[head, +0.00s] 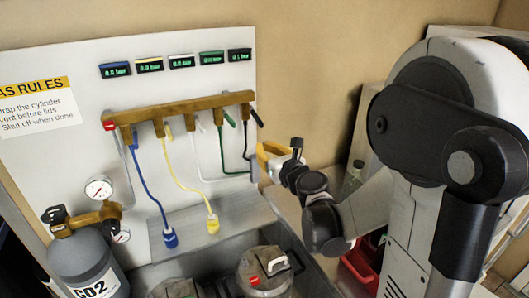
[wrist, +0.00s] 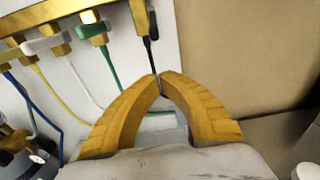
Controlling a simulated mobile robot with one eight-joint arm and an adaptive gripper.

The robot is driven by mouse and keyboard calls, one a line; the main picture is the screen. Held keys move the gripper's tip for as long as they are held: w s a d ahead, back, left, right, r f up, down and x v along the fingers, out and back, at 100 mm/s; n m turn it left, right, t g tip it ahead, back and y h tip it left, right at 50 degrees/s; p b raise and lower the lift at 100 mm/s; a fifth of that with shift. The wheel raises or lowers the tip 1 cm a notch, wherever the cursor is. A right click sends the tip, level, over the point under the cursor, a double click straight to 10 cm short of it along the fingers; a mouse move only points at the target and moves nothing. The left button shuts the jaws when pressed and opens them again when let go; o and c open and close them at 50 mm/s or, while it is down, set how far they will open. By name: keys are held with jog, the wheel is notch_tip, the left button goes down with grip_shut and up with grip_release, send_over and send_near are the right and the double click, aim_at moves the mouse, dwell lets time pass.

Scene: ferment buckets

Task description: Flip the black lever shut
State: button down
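The black lever (head: 257,117) is on the last valve at the right end of the brass manifold (head: 180,110). In the head view it slants down and to the right. The lever also shows in the wrist view (wrist: 153,24), above and beyond my fingertips. My gripper (head: 261,152) is below the lever in the head view. In the wrist view its yellow fingers (wrist: 160,76) meet at the tips with nothing visibly held. The thin black hose passes behind the tips; I cannot tell whether they touch it.
Green, white, yellow and blue hoses hang from the other valves; the green lever (wrist: 92,30) is nearest. Pressure displays (head: 180,62) are above the manifold. A CO2 cylinder (head: 88,265) stands at left, and a lidded bucket (head: 262,270) is below. Bare wall lies to the right.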

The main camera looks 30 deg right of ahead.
aim_at(260, 127)
jog(key=w+r, duration=0.3)
jog(key=shift+w+r+b, duration=0.3)
jog(key=shift+w+b, duration=0.05)
jog(key=shift+w, duration=0.05)
jog(key=shift+s+r+p, duration=0.25)
jog(key=shift+r+p, duration=0.25)
jog(key=shift+r, duration=0.05)
jog(key=shift+s+r+p, duration=0.25)
jog(key=shift+r+p, duration=0.2)
jog(key=shift+r, duration=0.1)
jog(key=shift+f, duration=0.1)
